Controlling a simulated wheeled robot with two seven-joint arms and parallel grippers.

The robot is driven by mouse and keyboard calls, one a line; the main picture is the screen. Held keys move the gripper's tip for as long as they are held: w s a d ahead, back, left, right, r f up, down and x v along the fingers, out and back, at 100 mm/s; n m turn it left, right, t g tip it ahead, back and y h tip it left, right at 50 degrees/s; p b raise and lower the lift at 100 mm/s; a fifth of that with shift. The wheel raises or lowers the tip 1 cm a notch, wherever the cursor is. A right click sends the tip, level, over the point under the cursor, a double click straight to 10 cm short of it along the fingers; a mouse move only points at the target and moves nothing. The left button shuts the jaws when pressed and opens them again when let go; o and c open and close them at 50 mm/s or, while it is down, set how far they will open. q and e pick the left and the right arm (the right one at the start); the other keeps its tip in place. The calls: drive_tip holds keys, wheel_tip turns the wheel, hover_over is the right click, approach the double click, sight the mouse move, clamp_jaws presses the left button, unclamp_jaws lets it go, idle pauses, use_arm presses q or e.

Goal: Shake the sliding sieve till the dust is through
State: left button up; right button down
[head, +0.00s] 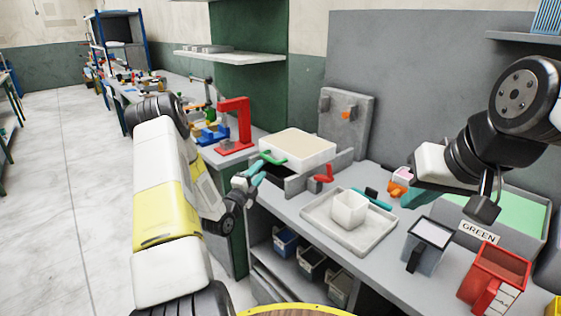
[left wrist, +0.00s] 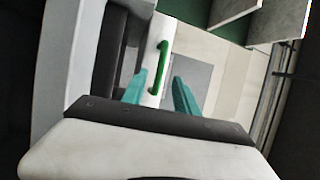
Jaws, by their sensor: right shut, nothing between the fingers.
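The sliding sieve (head: 297,150) is a cream-topped box on a grey frame on the bench, with a green handle (head: 272,157) at its near left side. My left gripper (head: 254,176) is open, just in front of and below that handle. In the left wrist view the handle (left wrist: 160,66) shows ahead, between the two teal fingers of the gripper (left wrist: 160,92), and they do not close on it. Dust inside the sieve cannot be made out. My right gripper (head: 412,197) is shut and empty over the right part of the bench, partly hidden by its own arm.
A red handle (head: 323,174) stands at the frame's right. A red press (head: 235,125) stands left of the sieve. A red bin (head: 495,275) and a green-filled tray (head: 520,222) are on the right.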

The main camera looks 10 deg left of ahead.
sight(269, 159)
use_arm(q)
drive_tip(key=shift+x, duration=3.9)
clamp_jaws()
